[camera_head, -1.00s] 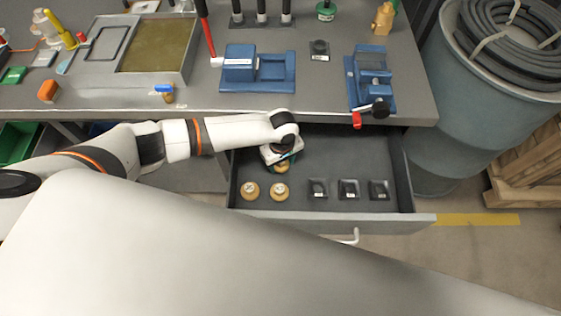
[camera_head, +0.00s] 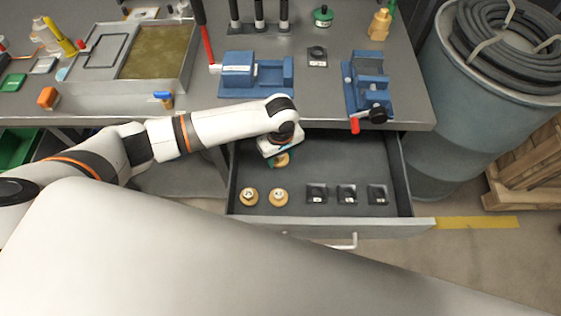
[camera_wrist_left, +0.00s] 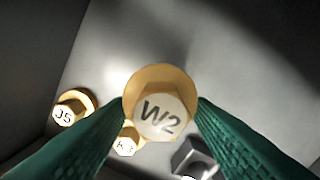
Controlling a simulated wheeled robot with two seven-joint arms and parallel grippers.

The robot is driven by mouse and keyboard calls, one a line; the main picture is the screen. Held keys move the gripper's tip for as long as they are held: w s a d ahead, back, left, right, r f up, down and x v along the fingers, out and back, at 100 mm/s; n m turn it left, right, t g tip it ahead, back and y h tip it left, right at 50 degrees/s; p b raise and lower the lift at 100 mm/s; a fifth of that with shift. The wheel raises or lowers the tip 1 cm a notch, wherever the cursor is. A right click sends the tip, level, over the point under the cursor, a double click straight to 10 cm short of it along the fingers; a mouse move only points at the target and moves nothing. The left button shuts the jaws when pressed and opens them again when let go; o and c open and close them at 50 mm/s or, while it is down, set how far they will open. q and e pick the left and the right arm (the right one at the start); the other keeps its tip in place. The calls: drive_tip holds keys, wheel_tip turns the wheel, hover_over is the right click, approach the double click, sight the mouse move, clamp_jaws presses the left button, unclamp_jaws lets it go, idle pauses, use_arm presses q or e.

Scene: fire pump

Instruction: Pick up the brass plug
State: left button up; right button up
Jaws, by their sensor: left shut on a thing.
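My left gripper (camera_head: 281,159) is over the open drawer, in its back left part. In the left wrist view its two green fingers are shut on a brass plug (camera_wrist_left: 160,105) marked W2, one finger on each side. The held plug shows only partly in the head view (camera_head: 283,160), below my wrist. Two more brass plugs, the left one (camera_head: 249,196) and the right one (camera_head: 279,197), stand on the drawer floor nearer the drawer front. In the left wrist view they show lower and farther away, one marked J5 (camera_wrist_left: 72,108). My right gripper is not in view.
The open drawer (camera_head: 340,228) also holds several small black blocks (camera_head: 347,194). Above it is the bench with a blue fixture (camera_head: 257,73), a blue vise (camera_head: 368,85) and a tray (camera_head: 125,52). A blue barrel (camera_head: 455,110) stands to the right.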

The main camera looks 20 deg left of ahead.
use_arm(q)
wheel_tip(320, 180, up, 11)
drive_tip(key=shift+r, duration=0.1)
drive_tip(key=shift+a+r, duration=0.2)
drive_tip(key=shift+r, duration=0.15)
drive_tip(key=s+a+r+m, duration=0.3)
drive_tip(key=r+m, duration=0.2)
drive_tip(key=r, duration=0.1)
drive_tip(key=shift+a, duration=0.15)
drive_tip(key=s+r+m, duration=0.1)
drive_tip(key=s+a+r+m, duration=0.1)
drive_tip(key=s, duration=0.1)
drive_tip(key=s+a+r+m, duration=0.1)
drive_tip(key=r, duration=0.1)
drive_tip(key=shift+s+a+m, duration=0.2)
drive_tip(key=shift+m, duration=0.2)
drive_tip(key=shift+s+r, duration=0.1)
drive_tip(key=shift+s, duration=0.1)
drive_tip(key=shift+a, duration=0.1)
